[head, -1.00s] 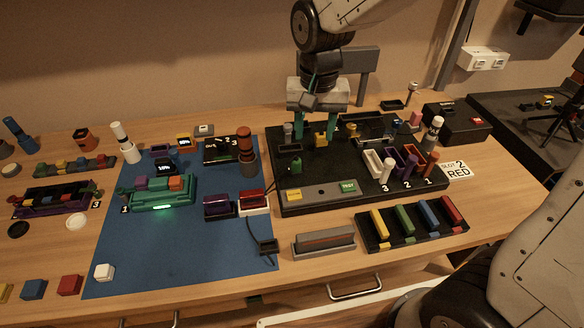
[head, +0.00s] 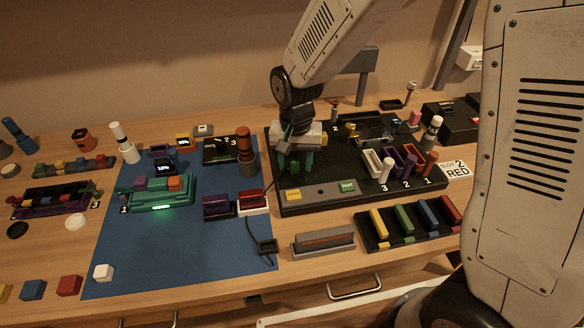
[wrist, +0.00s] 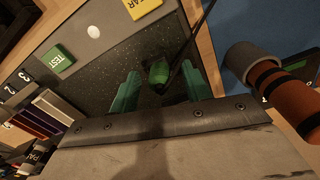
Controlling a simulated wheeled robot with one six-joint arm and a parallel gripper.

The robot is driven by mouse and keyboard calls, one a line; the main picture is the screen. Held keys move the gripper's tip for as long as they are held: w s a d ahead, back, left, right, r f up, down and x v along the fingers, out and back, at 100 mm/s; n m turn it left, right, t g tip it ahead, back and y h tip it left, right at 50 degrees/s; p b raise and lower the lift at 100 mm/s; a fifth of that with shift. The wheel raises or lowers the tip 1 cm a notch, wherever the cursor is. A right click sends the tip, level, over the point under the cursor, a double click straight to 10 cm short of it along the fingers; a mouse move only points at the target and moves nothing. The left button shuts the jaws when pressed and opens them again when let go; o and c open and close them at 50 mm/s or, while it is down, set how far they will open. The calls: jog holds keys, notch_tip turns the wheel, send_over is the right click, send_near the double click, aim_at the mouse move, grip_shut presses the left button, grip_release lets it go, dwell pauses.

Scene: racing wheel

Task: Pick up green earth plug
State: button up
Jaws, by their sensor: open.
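The green earth plug (wrist: 158,73) stands on the black board (wrist: 147,50). In the wrist view it sits between the two green fingers of my gripper (wrist: 161,80), with a visible gap on each side. The fingers are open and not closed on it. A dark cable passes close by the plug's right side. In the head view my gripper (head: 296,165) is low over the left part of the black board (head: 330,205), and its fingers largely hide the plug.
The green TEST button (head: 347,186) and a yellow button (head: 293,195) lie on a grey strip in front of the gripper. An orange-brown cylinder (head: 245,145) stands close on the left. Numbered slots (head: 397,162) are to the right. The blue mat (head: 190,245) has free room in front.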

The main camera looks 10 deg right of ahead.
grip_shut()
jog(key=shift+r, duration=0.1)
